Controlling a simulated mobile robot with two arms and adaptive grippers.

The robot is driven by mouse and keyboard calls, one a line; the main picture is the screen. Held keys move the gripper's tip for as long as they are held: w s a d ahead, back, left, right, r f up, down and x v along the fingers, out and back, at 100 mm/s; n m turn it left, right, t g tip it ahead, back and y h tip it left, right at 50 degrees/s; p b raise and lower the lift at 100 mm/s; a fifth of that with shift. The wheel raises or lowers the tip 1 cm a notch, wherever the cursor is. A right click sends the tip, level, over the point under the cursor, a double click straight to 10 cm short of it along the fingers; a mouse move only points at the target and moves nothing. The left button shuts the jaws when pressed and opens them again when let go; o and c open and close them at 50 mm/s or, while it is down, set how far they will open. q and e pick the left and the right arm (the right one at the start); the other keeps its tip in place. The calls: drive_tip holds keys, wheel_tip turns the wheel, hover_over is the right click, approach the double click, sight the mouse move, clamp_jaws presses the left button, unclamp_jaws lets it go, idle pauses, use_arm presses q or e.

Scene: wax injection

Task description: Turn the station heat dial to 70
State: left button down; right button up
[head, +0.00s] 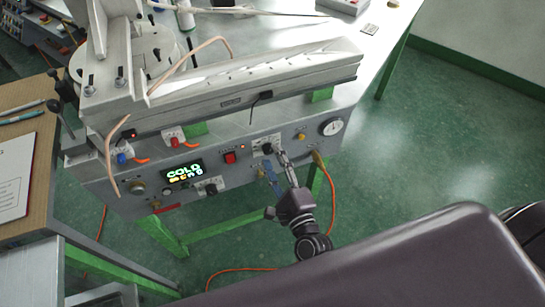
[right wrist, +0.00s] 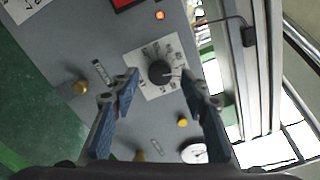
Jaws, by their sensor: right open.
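A black round dial (head: 267,148) on a white scale plate sits on the right part of the grey station's front panel. It also shows in the right wrist view (right wrist: 160,72); the scale figures are too small to read surely. My right gripper (head: 274,163) is in front of the panel at this dial. In the right wrist view my right gripper (right wrist: 161,78) is open, with one blue-padded finger on either side of the dial; I cannot tell whether they touch it. A second black dial (head: 211,189) sits beside the lit display (head: 184,172), which reads COLD. My left gripper is not in view.
A red switch (head: 229,157), a yellow knob (head: 301,136) and a round gauge (head: 331,127) are also on the panel. An orange cable (head: 332,188) hangs at the right. A long metal bar assembly (head: 250,80) lies above the panel. The floor to the right is clear.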

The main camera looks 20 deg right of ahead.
drive_tip(key=s, duration=1.1)
drive_tip(key=shift+d, duration=0.3)
drive_tip(key=shift+f, duration=0.1)
drive_tip(key=s+f+n+g+y, duration=0.1)
drive_tip(key=s+f+n+g, duration=0.15)
drive_tip(key=f+n, duration=0.45)
drive_tip(key=s+f+n+g, duration=0.2)
drive_tip(key=f+g, duration=0.1)
drive_tip(key=f, duration=0.8)
drive_tip(key=s+f+n+g+y, duration=0.1)
drive_tip(key=s+f+n+g, duration=0.1)
drive_tip(key=f+n, duration=0.5)
drive_tip(key=s+d+f+n+g+h, duration=0.1)
drive_tip(key=s+d+f+n+g, duration=0.3)
drive_tip(key=s+f, duration=0.6)
drive_tip(key=s+d+f+n+g+h, duration=0.2)
drive_tip(key=s+d+f+n+g, duration=0.2)
drive_tip(key=s+f, duration=0.6)
drive_tip(key=s+n+g, duration=0.1)
drive_tip(key=s, duration=0.2)
drive_tip(key=shift+s, duration=0.25)
